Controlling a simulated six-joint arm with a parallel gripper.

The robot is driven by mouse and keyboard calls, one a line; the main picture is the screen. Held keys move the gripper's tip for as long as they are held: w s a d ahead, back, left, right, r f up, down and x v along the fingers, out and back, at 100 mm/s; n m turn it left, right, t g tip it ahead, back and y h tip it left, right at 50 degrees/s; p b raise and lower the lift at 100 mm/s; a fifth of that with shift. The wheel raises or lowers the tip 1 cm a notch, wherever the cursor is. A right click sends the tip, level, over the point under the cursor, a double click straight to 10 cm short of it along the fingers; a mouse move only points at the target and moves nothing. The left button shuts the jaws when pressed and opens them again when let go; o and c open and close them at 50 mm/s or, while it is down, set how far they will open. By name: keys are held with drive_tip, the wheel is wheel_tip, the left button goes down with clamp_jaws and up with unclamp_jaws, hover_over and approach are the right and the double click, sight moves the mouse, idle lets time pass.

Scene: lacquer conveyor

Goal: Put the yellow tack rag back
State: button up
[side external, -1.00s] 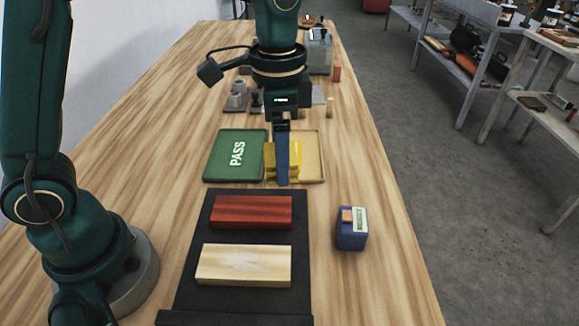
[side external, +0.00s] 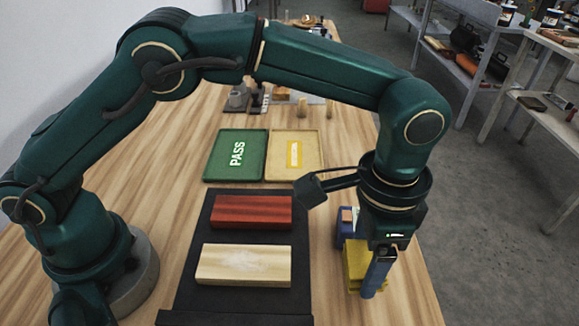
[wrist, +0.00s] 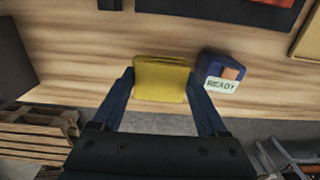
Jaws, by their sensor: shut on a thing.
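My gripper (side external: 372,280) is shut on the yellow tack rag (side external: 356,268), a folded yellow block, at the right side of the bench. In the wrist view the rag (wrist: 162,78) sits between the two blue fingers. I cannot tell whether its underside touches the bench. The blue box (side external: 342,229) with an orange piece on top is right beside the rag, partly hidden by my wrist. The wrist view shows this box (wrist: 207,66) with a READY label, just right of the rag. The yellow tray (side external: 310,170) has a label on its floor and no rag in it.
A green PASS tray (side external: 218,160) adjoins the yellow one. A black conveyor mat (side external: 236,235) carries a red board (side external: 252,212) and a pale board (side external: 243,265). Small fixtures stand farther back. The bench's right edge is close to my gripper.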

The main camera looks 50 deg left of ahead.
drive_tip(key=shift+s+d+f, duration=0.2)
drive_tip(key=shift+d+f, duration=0.25)
drive_tip(key=shift+d, duration=0.3)
drive_tip(key=shift+f, duration=2)
drive_tip(key=shift+f, duration=0.2)
drive_tip(key=o, duration=1.2)
drive_tip(key=shift+r, duration=0.15)
